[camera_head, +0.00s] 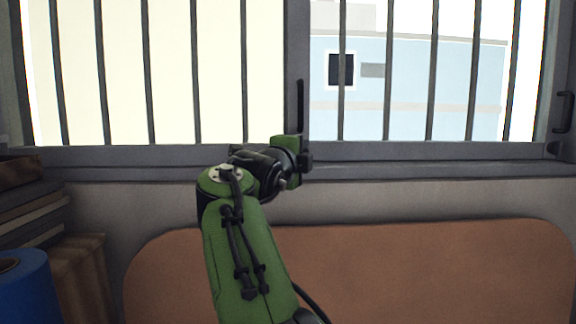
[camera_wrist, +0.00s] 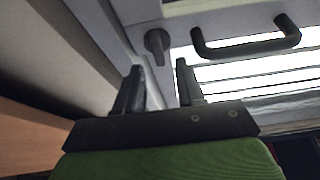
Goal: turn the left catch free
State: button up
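The left catch (camera_wrist: 157,42) is a small dark grey turning lever on the window frame, seen in the wrist view just beyond my gripper (camera_wrist: 159,66). My two fingers are apart with nothing between them, and the catch shows past the gap, apparently not touched. In the head view my gripper (camera_head: 304,160) is at the foot of the middle window post and seems to hide the left catch. The black left handle (camera_head: 299,98) stands upright above it; it also shows in the wrist view (camera_wrist: 246,47).
The barred window has a grey sill (camera_head: 430,171). A right handle (camera_head: 563,112) and a small dark catch (camera_head: 553,148) are at the far right. A brown padded backrest (camera_head: 440,265) lies below. Stacked boards (camera_head: 35,215) and a blue cylinder (camera_head: 28,290) are at left.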

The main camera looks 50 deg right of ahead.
jog(key=b+v, duration=0.1)
jog(key=v, duration=1.2)
jog(key=w+a+f+n+t+y, duration=0.2)
jog(key=a+f+n+t+y, duration=0.3)
jog(key=a+f+n+y, duration=0.95)
jog(key=s+a+f+n+g, duration=0.1)
jog(key=s+a+f+n, duration=0.2)
jog(key=f+n, duration=0.3)
jog(key=s+a+f+n+g+y, duration=0.1)
jog(key=s+a+f+n+g, duration=0.1)
jog(key=s+a+f+n, duration=0.2)
jog(key=s+a+f+n+g+y, duration=0.1)
jog(key=s+a+f+n, duration=0.3)
jog(key=f, duration=0.8)
jog(key=s+n+g, duration=0.1)
jog(key=s+n, duration=0.1)
jog(key=n, duration=0.2)
jog(key=shift+s, duration=0.2)
jog(key=shift+o, duration=0.2)
jog(key=shift+f+y, duration=0.1)
jog(key=shift+y, duration=0.15)
